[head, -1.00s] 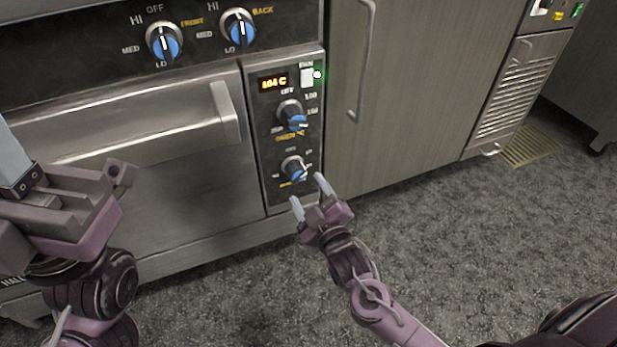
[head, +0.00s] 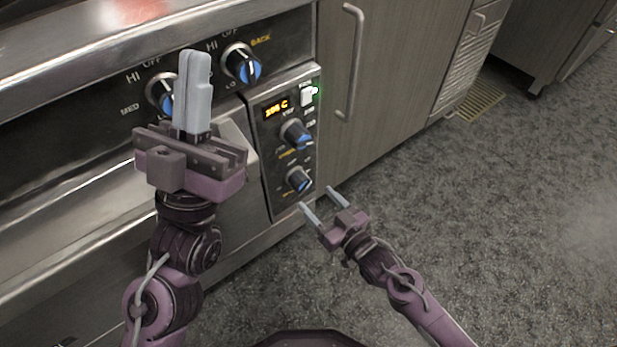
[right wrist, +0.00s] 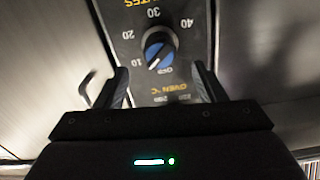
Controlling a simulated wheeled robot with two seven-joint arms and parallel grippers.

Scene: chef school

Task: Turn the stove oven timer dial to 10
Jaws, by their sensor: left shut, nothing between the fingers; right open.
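The oven timer dial (head: 298,180) is the lower black-and-blue knob on the oven's control panel. In the right wrist view this dial (right wrist: 158,50) appears upside down, with 10, 20, 30 and 40 around it. Its blue side faces the lower part of that picture; the exact setting is unclear. My right gripper (head: 318,200) is open and empty, just in front of and below the dial. In the wrist view its fingers (right wrist: 157,88) flank the dial's line without gripping it. My left gripper (head: 196,58) is shut and empty, pointing up before the stove.
The oven temperature dial (head: 296,134) sits directly above the timer, under a lit display (head: 276,107) and a white switch (head: 308,97). Two burner knobs are higher up, one (head: 241,64) in clear view. A cabinet door handle (head: 350,65) is to the right. The floor at right is clear.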

